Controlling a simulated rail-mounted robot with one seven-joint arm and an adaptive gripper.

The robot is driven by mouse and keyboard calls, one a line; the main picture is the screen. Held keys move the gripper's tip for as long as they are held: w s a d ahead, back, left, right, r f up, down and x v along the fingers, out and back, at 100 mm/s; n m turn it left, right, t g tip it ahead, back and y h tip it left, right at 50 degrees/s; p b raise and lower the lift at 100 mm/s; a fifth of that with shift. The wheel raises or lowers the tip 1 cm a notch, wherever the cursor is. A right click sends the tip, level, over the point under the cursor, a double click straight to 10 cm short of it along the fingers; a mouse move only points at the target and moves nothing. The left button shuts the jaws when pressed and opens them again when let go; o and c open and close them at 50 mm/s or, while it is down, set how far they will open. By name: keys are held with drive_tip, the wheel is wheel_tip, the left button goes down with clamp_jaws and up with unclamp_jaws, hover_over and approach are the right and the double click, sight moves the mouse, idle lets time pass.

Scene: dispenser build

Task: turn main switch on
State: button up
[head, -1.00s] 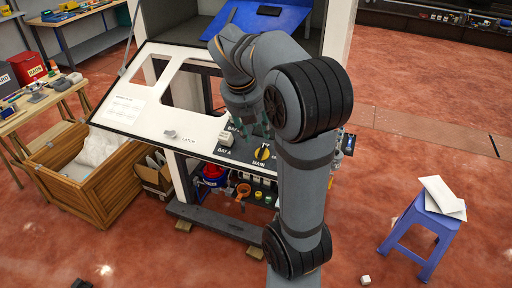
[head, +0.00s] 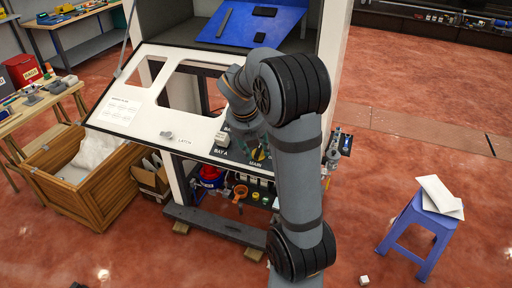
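The main switch (head: 258,155) is a yellow and black rotary knob above the word MAIN, at the lower right of the white sloping panel (head: 150,122). It is partly hidden behind my arm and gripper, so its setting cannot be read. My gripper (head: 262,145) points down over the dark label area right at the switch. Its fingers are mostly hidden by my arm, and I cannot tell whether they touch the knob or how far apart they are.
A white switch (head: 221,139) by BAY A sits just left of the main switch. The latch knob (head: 167,135) is further left. A blue board (head: 285,22) lies above inside the cabinet. A wooden crate (head: 85,195) stands left and a blue stool (head: 412,222) right.

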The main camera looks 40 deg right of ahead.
drive_tip(key=shift+c, duration=0.8)
clamp_jaws()
drive_tip(key=shift+m, duration=0.3)
drive_tip(key=m, duration=0.3)
drive_tip(key=shift+d+m+b, duration=0.1)
drive_tip(key=shift+m+b, duration=0.2)
drive_tip(key=shift+b, duration=0.05)
drive_tip(key=m+b, duration=0.1)
drive_tip(key=m, duration=0.3)
drive_tip(key=shift+d+m, duration=0.1)
drive_tip(key=shift+m, duration=0.2)
drive_tip(key=m+b, duration=0.2)
drive_tip(key=m, duration=0.2)
drive_tip(key=shift+s, duration=0.1)
drive_tip(key=m+b, duration=0.1)
drive_tip(key=m, duration=0.4)
drive_tip(key=shift+s+d+b, duration=0.1)
drive_tip(key=shift+s+b, duration=0.05)
drive_tip(key=shift+b, duration=0.15)
drive_tip(key=shift+r, duration=0.1)
drive_tip(key=shift+o, duration=0.3)
unclamp_jaws()
